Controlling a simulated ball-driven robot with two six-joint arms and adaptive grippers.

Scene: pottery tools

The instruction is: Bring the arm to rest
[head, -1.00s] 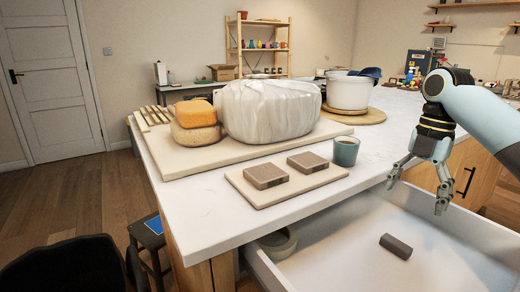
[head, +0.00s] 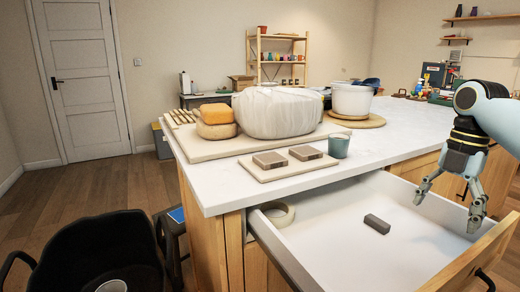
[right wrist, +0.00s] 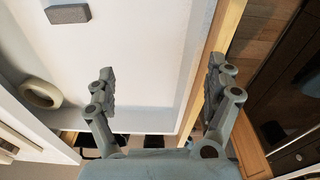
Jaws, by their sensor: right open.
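My right gripper (head: 446,209) hangs over the right part of the open drawer (head: 330,239), fingers pointing down and spread apart with nothing between them. In the right wrist view its fingers (right wrist: 158,92) are wide apart, one above the drawer's inside and the other past its wooden front edge. A dark grey block (head: 377,224) lies on the drawer floor, apart from the gripper. It also shows at the top left of the right wrist view (right wrist: 68,14). My left gripper is not in view.
A tape-like ring (head: 279,214) lies in the drawer's left corner. On the white counter (head: 225,190), a board (head: 262,175) carries two brown blocks beside a teal cup (head: 339,146). A large wrapped lump (head: 278,112) stands behind. A black chair (head: 95,250) stands at lower left.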

